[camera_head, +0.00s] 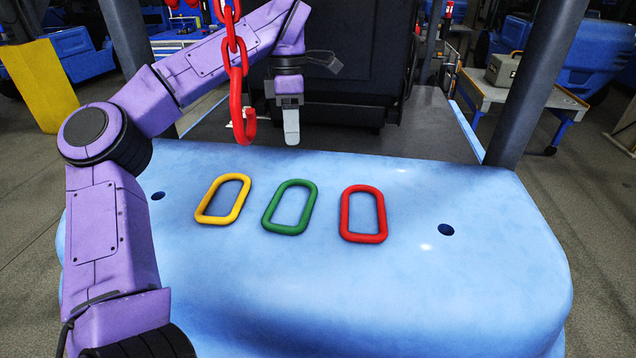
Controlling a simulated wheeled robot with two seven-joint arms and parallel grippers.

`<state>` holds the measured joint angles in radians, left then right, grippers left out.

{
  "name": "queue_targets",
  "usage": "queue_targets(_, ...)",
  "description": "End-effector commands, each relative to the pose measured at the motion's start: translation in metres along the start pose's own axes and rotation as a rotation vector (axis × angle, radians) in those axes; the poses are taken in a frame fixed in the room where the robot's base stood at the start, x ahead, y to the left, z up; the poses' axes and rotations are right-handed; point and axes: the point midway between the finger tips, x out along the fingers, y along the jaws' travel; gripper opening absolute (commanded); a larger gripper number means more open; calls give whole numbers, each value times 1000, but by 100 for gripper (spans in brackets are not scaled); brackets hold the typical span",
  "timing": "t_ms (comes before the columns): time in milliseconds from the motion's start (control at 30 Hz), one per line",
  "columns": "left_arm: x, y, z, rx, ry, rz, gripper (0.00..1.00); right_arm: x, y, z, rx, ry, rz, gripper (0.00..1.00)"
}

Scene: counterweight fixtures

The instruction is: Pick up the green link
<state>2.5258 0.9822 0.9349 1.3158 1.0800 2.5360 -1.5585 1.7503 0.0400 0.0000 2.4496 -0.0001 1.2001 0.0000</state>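The green link (284,230) is an oblong ring lying flat on the light blue surface, between a yellow link (214,219) and a red link (362,237). My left gripper (291,126) points down above and behind the green link, near the back edge of the blue surface. It is apart from all three links, and nothing shows held in it. It is seen edge-on, so I cannot tell whether its fingers are apart. My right gripper is not in view.
A red chain with a hook (237,95) hangs just left of my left gripper, in front of my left arm. The blue surface (430,300) is clear in front of the links and has a dark hole on each side. Dark posts (530,80) rise behind it.

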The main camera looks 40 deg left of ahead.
Motion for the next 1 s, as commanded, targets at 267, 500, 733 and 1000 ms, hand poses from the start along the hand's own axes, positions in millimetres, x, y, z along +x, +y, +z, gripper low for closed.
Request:
queue_targets(267, 45, 0, 0, 1, 2, -4, 35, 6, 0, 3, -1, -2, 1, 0)
queue_targets(500, 78, -3, 2, 1, 4, -4, 35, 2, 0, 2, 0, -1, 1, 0)
queue_targets(733, 106, -4, 4, 0, 1, -1, 35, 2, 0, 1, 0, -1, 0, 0)
queue_targets(1000, 106, -4, 4, -1, 1, 0, 9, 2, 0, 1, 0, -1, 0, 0)
